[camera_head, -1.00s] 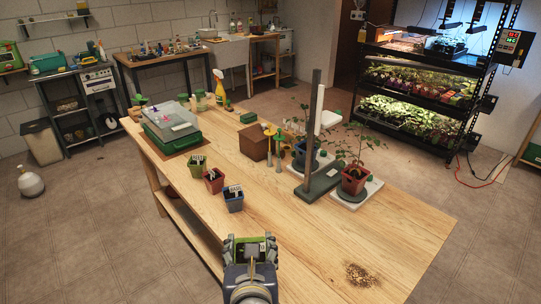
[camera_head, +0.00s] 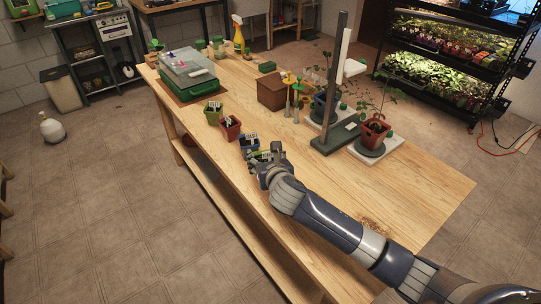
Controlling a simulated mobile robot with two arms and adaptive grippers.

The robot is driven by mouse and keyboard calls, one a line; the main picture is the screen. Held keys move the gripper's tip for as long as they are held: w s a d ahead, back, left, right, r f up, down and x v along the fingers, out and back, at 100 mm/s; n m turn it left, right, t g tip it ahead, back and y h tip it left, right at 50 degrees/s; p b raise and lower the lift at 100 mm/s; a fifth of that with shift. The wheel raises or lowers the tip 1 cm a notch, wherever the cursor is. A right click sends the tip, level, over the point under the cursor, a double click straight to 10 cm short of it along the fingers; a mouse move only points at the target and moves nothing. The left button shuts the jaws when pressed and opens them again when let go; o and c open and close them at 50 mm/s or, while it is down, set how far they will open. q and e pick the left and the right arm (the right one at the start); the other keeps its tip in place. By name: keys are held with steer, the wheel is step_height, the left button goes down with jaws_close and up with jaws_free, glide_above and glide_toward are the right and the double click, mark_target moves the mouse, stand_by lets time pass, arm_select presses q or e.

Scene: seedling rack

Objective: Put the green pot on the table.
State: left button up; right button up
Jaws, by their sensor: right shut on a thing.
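My right gripper (camera_head: 265,159) is over the near-left part of the table, at the front end of a row of small pots. It is shut on a green pot (camera_head: 256,156), mostly hidden by the gripper. I cannot tell whether this pot touches the table. The wooden table (camera_head: 400,190) runs from the back left to the front right. A blue pot (camera_head: 249,145) stands just beyond the gripper, then a red pot (camera_head: 230,130) and an olive-green pot (camera_head: 213,115), each with a white label. My left gripper is not in view.
A lidded green tray (camera_head: 188,86) is at the table's far left. A brown box (camera_head: 271,92) and yellow-topped tools stand mid-table. A tall post on a dark base (camera_head: 335,138) and a potted plant (camera_head: 375,134) stand to the right. The table's left edge is close to the gripper.

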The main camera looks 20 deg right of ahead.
mark_target(271, 159)
steer(key=shift+w+d+f, duration=0.7)
steer(key=shift+f, duration=0.25)
steer(key=shift+w+d+f, duration=0.65)
steer(key=shift+f, duration=0.3)
steer(key=shift+f, duration=0.1)
steer(key=o, duration=1.1)
steer(key=shift+f, duration=0.1)
steer(key=shift+s+r, duration=0.1)
steer(key=shift+r, duration=0.15)
steer(key=v, duration=1.2)
